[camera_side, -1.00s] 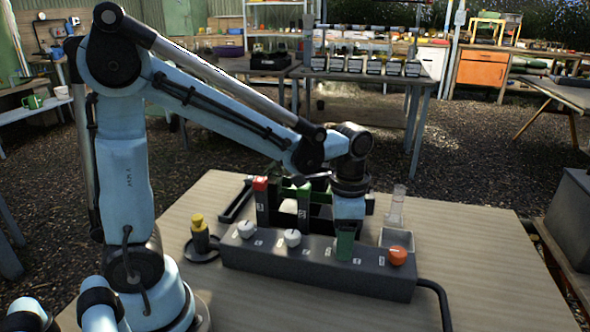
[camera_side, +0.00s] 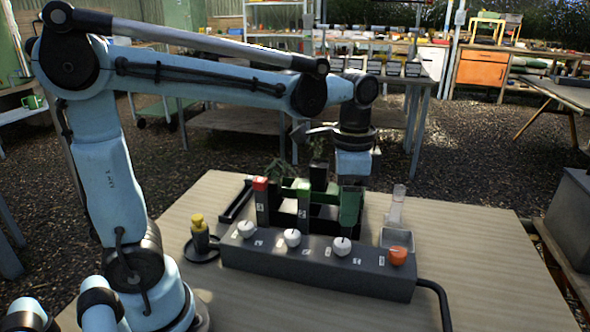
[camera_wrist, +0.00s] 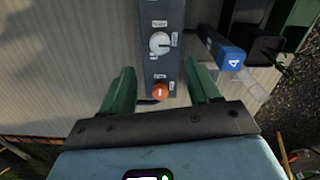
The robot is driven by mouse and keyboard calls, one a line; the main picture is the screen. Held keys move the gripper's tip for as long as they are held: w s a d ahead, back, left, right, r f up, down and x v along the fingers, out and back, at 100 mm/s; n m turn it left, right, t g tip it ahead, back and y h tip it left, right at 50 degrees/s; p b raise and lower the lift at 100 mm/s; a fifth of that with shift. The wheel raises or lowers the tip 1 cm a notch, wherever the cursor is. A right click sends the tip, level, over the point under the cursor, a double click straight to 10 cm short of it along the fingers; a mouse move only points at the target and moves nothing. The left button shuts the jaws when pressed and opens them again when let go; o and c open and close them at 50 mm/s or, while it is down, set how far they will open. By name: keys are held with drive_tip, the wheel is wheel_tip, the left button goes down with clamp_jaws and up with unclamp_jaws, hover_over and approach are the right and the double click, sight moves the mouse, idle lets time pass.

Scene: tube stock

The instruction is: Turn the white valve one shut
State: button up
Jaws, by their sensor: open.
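A dark grey valve block (camera_side: 318,272) lies on the table. Three white knobs, the left (camera_side: 246,229), the middle (camera_side: 292,238) and the right (camera_side: 342,246), stand on it in a row, with an orange knob (camera_side: 397,256) at the right end. Small labels beside them are too small to read. My gripper (camera_side: 350,218) has green fingers, points down and hangs just above and behind the right white knob, apart from it. In the wrist view my open, empty gripper (camera_wrist: 159,70) frames the orange knob (camera_wrist: 160,91), with a white knob (camera_wrist: 159,43) beyond it.
Behind the block stand upright tube stock pieces, one red-topped (camera_side: 261,198) and one green-topped (camera_side: 303,200). A yellow-topped bottle (camera_side: 199,233) is at the left. A small tray (camera_side: 397,240) with a clear cylinder (camera_side: 397,205) is at the right. The table front is clear.

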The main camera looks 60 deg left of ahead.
drive_tip(key=shift+r, duration=1.9)
drive_tip(key=shift+s+a+f+n+t, duration=0.4)
drive_tip(key=shift+s+f+n+t, duration=0.5)
drive_tip(key=shift+f+n+t, duration=0.3)
drive_tip(key=shift+s+a+f+n+t, duration=0.45)
drive_tip(key=shift+s+f+n+t, duration=0.55)
drive_tip(key=shift+n+t, duration=0.2)
drive_tip(key=shift+s+a+f+n+t, duration=0.4)
drive_tip(key=shift+s+f+n+t, duration=0.45)
drive_tip(key=shift+f+n+t, duration=0.3)
drive_tip(key=shift+a, duration=0.1)
